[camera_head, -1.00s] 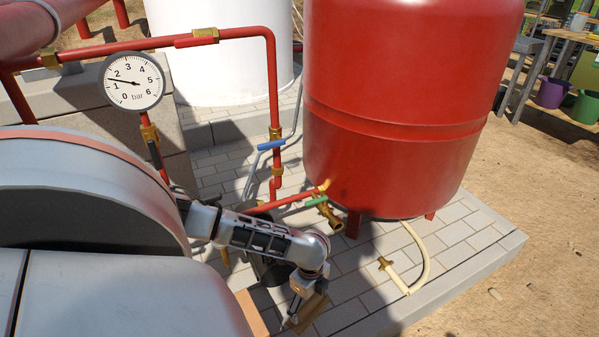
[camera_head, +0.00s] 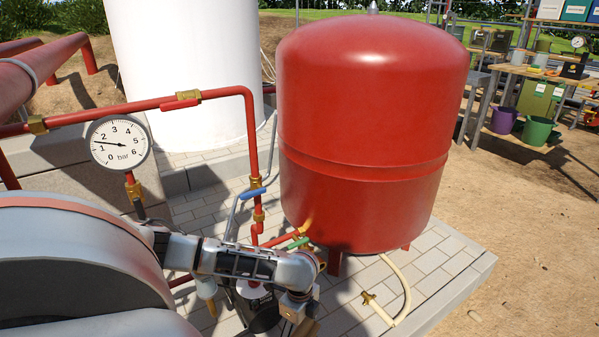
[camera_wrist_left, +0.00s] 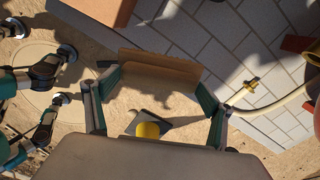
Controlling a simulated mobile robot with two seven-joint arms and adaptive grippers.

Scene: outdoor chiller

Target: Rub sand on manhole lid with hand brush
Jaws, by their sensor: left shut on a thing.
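A flat brown wooden piece, which looks like the hand brush (camera_wrist_left: 160,67), lies across the fingertips of my left gripper (camera_wrist_left: 160,90) in the left wrist view. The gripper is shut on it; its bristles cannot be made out. In the head view a brown end of the brush (camera_head: 304,330) shows at the bottom edge, below my left wrist, with the fingers cut off. A pale round outline on the sandy ground, likely the manhole lid (camera_wrist_left: 78,80), lies left of the gripper in the left wrist view, partly covered. My right gripper is not in view.
A red tank (camera_head: 370,140) stands on grey paving (camera_head: 440,260), with red pipes and a gauge (camera_head: 117,142) to its left. A pale hose (camera_head: 401,285) lies on the paving. A dark and yellow thing (camera_wrist_left: 148,130) shows below the gripper. Open sand lies at right.

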